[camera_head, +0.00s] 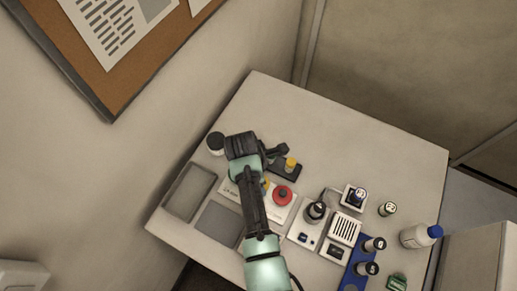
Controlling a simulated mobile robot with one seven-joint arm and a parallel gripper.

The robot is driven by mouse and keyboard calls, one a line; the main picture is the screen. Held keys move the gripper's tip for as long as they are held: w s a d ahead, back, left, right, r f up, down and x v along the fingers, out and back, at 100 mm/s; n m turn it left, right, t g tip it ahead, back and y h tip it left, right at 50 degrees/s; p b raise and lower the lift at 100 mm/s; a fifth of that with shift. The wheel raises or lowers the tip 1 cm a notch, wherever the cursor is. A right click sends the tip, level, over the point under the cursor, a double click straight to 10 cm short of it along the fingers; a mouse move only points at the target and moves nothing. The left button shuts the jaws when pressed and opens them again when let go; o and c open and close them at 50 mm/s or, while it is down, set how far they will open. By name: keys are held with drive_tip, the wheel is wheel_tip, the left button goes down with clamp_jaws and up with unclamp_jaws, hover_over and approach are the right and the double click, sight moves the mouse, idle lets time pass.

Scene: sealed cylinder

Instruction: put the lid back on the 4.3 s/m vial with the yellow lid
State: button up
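A small yellow cap-like piece (291,163) stands on a dark block (287,173) near the middle of the table. It may be the yellow lid, but I cannot tell whether a vial is under it. Another small yellow spot (265,183) shows beside my arm, partly hidden. No 4.3 s/m label is readable. My gripper (282,150) is at the end of the dark wrist, just behind and left of the yellow piece. The fingers are too small to show whether they are open or shut, or hold anything.
A red button (282,195) sits on a white panel. A grey tray (190,192) is at the left, with a dark-topped container (216,143) behind it. Dark-capped vials (375,244) stand by a blue rack (355,272). A white bottle (415,236) is at the right. The table's back is clear.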

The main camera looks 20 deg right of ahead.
idle(0.3)
drive_tip(key=o, duration=1.3)
drive_tip(key=shift+o, duration=0.2)
drive_tip(key=shift+r+p, duration=3.55)
drive_tip(key=shift+p, duration=0.1)
clamp_jaws()
